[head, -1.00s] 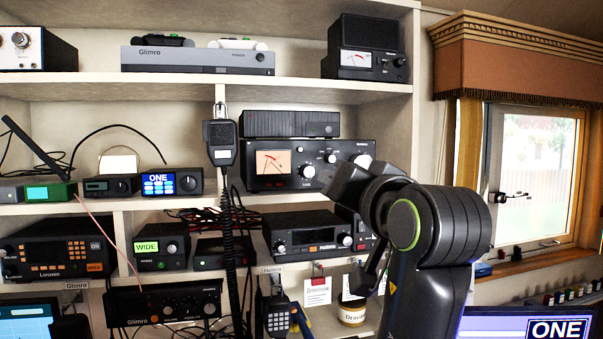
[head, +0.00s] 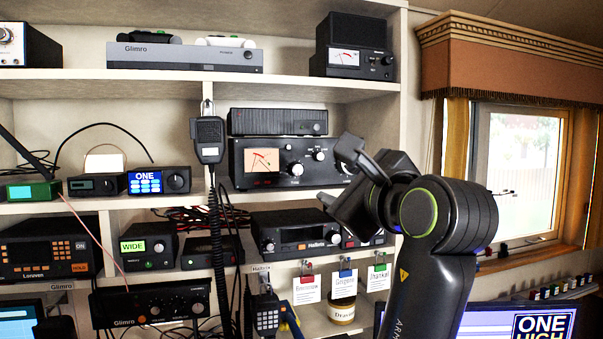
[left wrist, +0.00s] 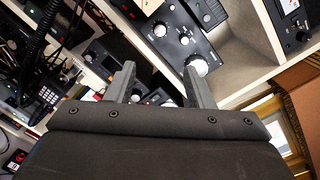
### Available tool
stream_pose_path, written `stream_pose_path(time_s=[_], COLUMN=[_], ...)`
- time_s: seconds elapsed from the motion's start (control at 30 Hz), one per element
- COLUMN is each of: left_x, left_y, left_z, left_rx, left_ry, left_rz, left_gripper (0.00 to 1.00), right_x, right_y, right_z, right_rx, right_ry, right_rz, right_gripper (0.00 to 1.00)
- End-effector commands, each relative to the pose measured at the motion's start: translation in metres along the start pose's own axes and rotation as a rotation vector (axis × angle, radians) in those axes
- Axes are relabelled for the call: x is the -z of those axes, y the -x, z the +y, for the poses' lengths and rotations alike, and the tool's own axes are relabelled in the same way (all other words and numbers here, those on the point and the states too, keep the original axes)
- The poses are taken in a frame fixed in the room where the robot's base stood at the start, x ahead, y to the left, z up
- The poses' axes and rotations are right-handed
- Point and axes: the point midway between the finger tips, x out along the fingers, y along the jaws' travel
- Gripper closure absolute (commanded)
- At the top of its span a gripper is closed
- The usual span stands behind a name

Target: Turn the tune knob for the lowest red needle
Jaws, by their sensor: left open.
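A black tuner box (head: 240,150) stands on the middle shelf in the head view. Its lit meter (head: 262,160) shows a red needle. It has several pale-capped knobs: a lower one (head: 297,169), an upper one (head: 319,155) and one at the right end, partly hidden by my gripper. Which is the tune knob I cannot read. My left gripper (head: 345,182) is open in front of the tuner's right end. In the left wrist view its fingers (left wrist: 160,84) are apart and empty, with a large silver knob (left wrist: 197,66) just beyond the right finger and a smaller knob (left wrist: 160,29) farther left.
A monitor (head: 540,325) is at lower right.

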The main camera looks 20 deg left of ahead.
Motion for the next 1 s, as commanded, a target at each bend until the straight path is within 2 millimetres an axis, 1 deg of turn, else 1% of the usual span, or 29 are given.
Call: stream_pose_path(time_s=[0.1, 0.17, 0.27, 0.33, 0.47, 0.8, 1.0], left_x=[0.001, 0.000, -0.001, -0.002, -0.003, -0.004, -0.002], left_y=[0.000, -0.002, -0.010, -0.020, -0.046, -0.121, -0.155], left_z=[-0.001, -0.001, -0.002, -0.002, -0.003, -0.002, -0.002], left_rx=[-0.002, -0.002, -0.003, -0.005, -0.006, -0.006, -0.004], left_ry=[-0.076, -0.092, -0.100, -0.100, -0.100, -0.099, -0.098], left_rz=[-0.002, -0.002, -0.003, -0.005, -0.005, -0.004, -0.003], left_gripper=[0.52, 0.52, 0.52, 0.52, 0.52, 0.52, 0.52], right_x=[0.000, 0.000, 0.001, 0.001, 0.002, 0.006, 0.007], right_y=[0.000, 0.001, 0.005, 0.010, 0.022, 0.051, 0.065], right_z=[0.000, 0.000, 0.001, 0.001, 0.002, 0.004, 0.005], right_rx=[0.000, 0.000, 0.000, 0.000, 0.000, 0.000, 0.000], right_ry=[0.000, 0.000, 0.000, 0.000, 0.000, 0.000, 0.000], right_rz=[0.000, 0.000, 0.000, 0.000, 0.000, 0.000, 0.000], right_gripper=[1.00, 1.00, 1.00, 1.00, 1.00, 1.00, 1.00])
